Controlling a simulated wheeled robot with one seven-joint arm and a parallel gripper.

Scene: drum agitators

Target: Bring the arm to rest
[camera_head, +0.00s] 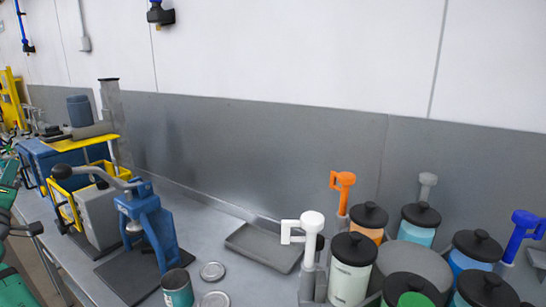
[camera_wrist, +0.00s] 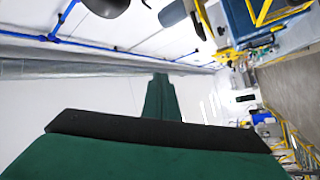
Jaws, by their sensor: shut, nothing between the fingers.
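My gripper (camera_wrist: 160,84) shows in the wrist view as dark green fingers close together beyond a black bar and a wide green body. It is shut and empty, and nothing touches its fingertips. The wrist view is turned on its side and looks out into the room, away from the worktop. In the head view, green parts at the left edge look like my arm; the fingertips cannot be made out there.
The grey worktop (camera_head: 205,240) bears a blue press (camera_head: 150,225), a shallow tray (camera_head: 262,248), a teal can (camera_head: 177,290) and two round lids. Lidded drums, including a white one (camera_head: 350,280), crowd the right, with white (camera_head: 303,230), orange (camera_head: 343,182) and blue (camera_head: 524,225) handled agitators around them.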

